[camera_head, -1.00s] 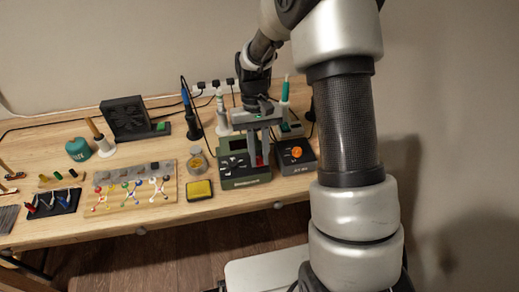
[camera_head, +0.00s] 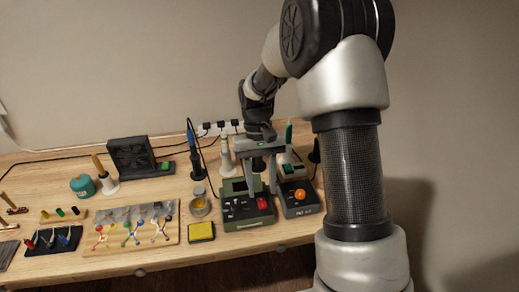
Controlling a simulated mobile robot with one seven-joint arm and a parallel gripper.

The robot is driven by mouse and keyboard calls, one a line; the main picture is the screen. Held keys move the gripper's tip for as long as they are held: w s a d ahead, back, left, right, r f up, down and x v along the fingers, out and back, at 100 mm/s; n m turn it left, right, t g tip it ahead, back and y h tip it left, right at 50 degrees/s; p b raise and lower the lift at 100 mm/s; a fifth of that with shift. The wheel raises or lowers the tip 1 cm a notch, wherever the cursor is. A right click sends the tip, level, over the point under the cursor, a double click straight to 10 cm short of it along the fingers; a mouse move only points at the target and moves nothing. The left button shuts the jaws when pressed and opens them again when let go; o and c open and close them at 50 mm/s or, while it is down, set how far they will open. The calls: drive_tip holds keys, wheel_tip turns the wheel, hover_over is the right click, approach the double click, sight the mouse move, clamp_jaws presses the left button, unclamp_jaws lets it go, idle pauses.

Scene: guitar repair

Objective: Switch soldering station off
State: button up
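A green box-shaped unit (camera_head: 232,213), which looks like the soldering station, stands near the table's front edge. It has a display window, small dark controls and a red switch (camera_head: 262,203) on the right of its front panel. I cannot tell the switch's position. My gripper (camera_head: 261,190) points down over this unit, with its two fingers apart and nothing seen between them. The fingertips are close to the red switch, the right finger just beside it; contact cannot be told. The fingers hide part of the unit's top.
A dark unit with an orange knob (camera_head: 300,194) stands close on the right. A yellow sponge tray (camera_head: 201,231) and a small jar (camera_head: 200,205) are on the left. Upright soldering irons and a power strip (camera_head: 218,128) stand behind. A black fan (camera_head: 132,156) is further left.

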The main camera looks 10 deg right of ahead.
drive_tip(key=p+v, duration=0.2)
drive_tip(key=v, duration=1.1)
drive_tip(key=shift+r, duration=0.15)
drive_tip(key=s+d+r+t, duration=0.1)
drive_tip(key=s+r+t, duration=0.3)
drive_tip(key=s+r, duration=0.65)
drive_tip(key=s+t, duration=0.5)
drive_tip(key=s, duration=0.7)
wheel_tip(320, 180, up, 13)
drive_tip(key=p, duration=1.2)
drive_tip(key=shift+d+p, duration=0.35)
drive_tip(key=shift+d, duration=0.15)
drive_tip(key=shift+r, duration=0.1)
